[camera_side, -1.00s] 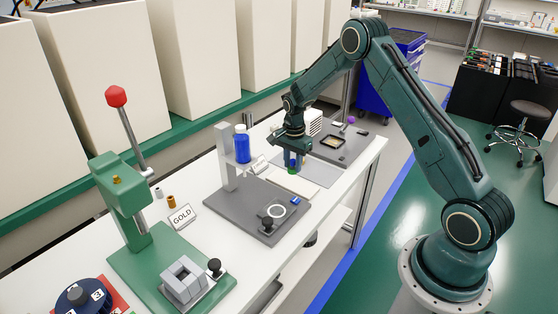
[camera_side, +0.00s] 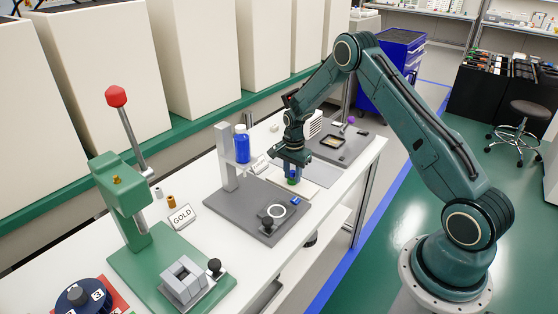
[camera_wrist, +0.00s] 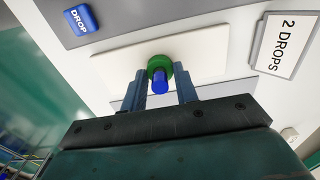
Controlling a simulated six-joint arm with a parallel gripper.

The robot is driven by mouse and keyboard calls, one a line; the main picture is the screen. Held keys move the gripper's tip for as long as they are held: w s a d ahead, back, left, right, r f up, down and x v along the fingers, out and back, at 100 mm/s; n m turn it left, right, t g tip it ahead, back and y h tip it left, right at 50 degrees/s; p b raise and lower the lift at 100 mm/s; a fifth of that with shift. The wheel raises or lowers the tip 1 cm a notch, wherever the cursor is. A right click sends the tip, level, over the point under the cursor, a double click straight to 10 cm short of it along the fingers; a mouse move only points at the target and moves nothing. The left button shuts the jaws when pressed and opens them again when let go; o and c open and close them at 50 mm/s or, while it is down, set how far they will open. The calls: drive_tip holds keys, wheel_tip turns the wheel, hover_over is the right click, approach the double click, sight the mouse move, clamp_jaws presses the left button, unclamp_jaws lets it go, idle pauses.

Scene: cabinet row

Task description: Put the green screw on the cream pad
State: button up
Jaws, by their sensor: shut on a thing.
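The green screw (camera_wrist: 160,73) has a round green head and a blue part showing at its centre, facing the wrist camera. My gripper (camera_wrist: 163,88) is shut on it, one finger on each side. The cream pad (camera_wrist: 208,50) is a flat pale rectangle behind the screw in the wrist view. In the side view, my gripper (camera_side: 292,172) holds the screw (camera_side: 292,181) low over the cream pad (camera_side: 311,189). I cannot tell whether the screw touches the pad.
A blue DROP block (camera_wrist: 81,19) and a "2 DROPS" sign (camera_wrist: 284,46) flank the pad. A grey stand (camera_side: 229,205) with a blue bottle (camera_side: 242,148) is to the left. A dark tray (camera_side: 345,143) lies behind. The green press (camera_side: 125,200) is farther left.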

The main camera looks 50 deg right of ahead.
drive_tip(key=o, duration=1)
drive_tip(key=shift+c, duration=0.2)
wheel_tip(320, 180, up, 12)
drive_tip(key=shift+r, duration=0.15)
